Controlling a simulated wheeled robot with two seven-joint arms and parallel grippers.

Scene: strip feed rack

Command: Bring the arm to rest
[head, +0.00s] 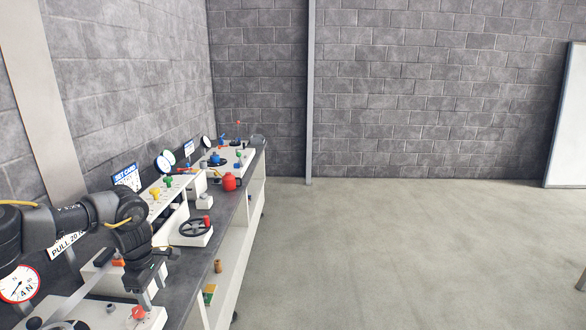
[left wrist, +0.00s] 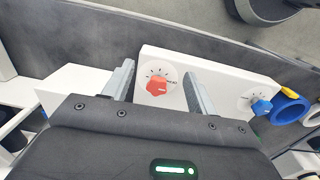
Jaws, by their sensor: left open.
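My left gripper (head: 148,284) hangs over the near end of the bench in the head view, fingers pointing down. Its jaws are open and nothing is between them that I can see gripped. In the left wrist view the two grey fingers (left wrist: 160,78) stand apart on either side of a red knob (left wrist: 157,87) on a white panel (left wrist: 215,72); I cannot tell how far the fingertips are from the panel. In the head view a red knob (head: 138,312) shows just below the gripper. My right gripper is not in view.
The dark bench (head: 229,208) runs along the left wall with several devices. A blue knob (left wrist: 261,106) sits right of the red one. The floor (head: 380,250) right of the bench is clear.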

